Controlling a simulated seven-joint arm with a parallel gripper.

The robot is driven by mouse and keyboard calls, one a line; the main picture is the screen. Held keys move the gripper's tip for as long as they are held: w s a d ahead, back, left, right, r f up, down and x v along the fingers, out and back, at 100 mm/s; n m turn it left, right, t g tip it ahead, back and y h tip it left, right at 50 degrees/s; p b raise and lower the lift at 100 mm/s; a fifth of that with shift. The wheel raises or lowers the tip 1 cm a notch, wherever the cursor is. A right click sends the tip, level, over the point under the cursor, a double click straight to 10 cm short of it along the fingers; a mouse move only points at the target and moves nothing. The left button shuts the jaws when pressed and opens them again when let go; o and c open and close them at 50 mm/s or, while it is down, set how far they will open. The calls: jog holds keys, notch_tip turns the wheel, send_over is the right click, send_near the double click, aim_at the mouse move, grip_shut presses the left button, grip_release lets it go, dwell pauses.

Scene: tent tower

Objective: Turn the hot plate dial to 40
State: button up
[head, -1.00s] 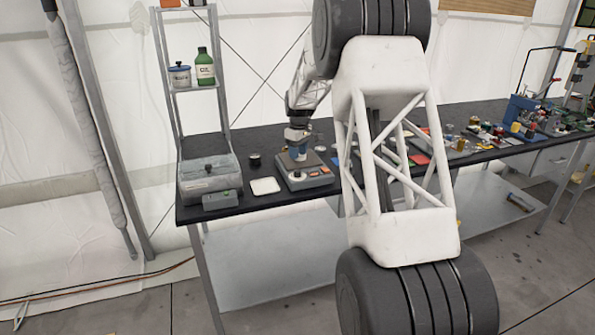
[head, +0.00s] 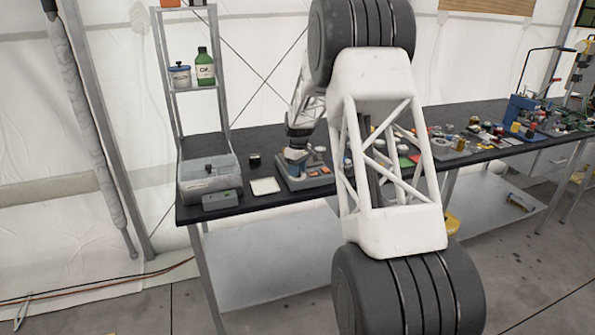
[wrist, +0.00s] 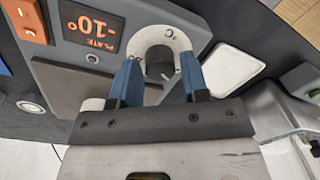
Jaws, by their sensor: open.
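The hot plate (head: 318,181) is a grey box near the left end of the black bench. In the wrist view its dial (wrist: 160,62) is a dark knob in a pale ring with a °C mark. A small dark display (wrist: 90,27) beside it has orange text that looks like PLATE and -10°. My gripper (wrist: 158,72) is open, its two blue fingers on either side of the dial's near part. I cannot tell whether they touch the knob. In the head view my gripper (head: 294,165) is low over the hot plate and hides the dial.
A white square tray (head: 265,186) and a grey lidded box (head: 208,178) stand left of the hot plate. A dark small jar (head: 254,160) is behind the tray. A shelf rack with a green bottle (head: 205,68) rises at the back left. Several small items lie along the bench to the right.

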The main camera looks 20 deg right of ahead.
jog(key=shift+f, duration=0.3)
jog(key=shift+c, duration=0.3)
jog(key=c, duration=0.6)
jog(key=shift+m, duration=0.5)
jog(key=m, duration=1)
jog(key=shift+m, duration=0.4)
